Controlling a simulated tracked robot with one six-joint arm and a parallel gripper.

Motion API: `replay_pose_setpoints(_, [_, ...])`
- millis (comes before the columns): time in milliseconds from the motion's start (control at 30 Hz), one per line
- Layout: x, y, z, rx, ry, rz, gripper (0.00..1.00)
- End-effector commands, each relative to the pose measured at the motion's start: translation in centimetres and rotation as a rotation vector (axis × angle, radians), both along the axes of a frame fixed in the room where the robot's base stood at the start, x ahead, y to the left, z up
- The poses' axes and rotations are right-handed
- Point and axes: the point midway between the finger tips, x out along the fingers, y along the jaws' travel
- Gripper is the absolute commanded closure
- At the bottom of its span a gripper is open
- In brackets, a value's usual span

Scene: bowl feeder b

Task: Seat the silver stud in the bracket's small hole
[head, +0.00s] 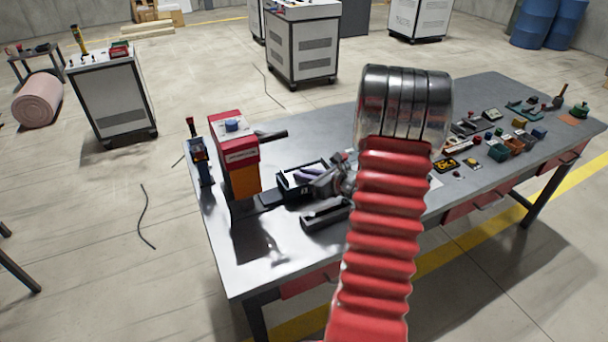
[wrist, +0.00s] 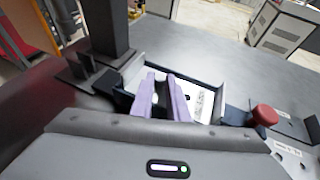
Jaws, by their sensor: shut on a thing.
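My gripper (head: 304,174) has purple fingers, which reach down over a dark, shallow tray (head: 288,184). In the wrist view the two fingers (wrist: 163,92) stand close together over the same tray (wrist: 218,104). A small pale, shiny bit (wrist: 155,98) shows between them and looks like the silver stud; most of it is hidden by the fingers. My gripper is shut on it. I cannot make out the bracket or its small hole in either view. I cannot tell whether the stud touches anything below.
A red button (wrist: 265,115) is right of the tray. Several small items crowd the bench's right side. The bench's (head: 262,270) front left is clear.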

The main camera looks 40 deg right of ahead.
Motion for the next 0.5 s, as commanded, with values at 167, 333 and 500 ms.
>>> replay_pose_setpoints(167, [0.0, -0.01, -0.25, 0.0, 0.0, 0.0, 1.0])
replay_pose_setpoints(333, [-0.01, 0.0, -0.33, 0.0, 0.0, 0.0, 0.78])
replay_pose_setpoints(500, [-0.03, 0.03, -0.38, 0.0, 0.001, 0.001, 0.66])
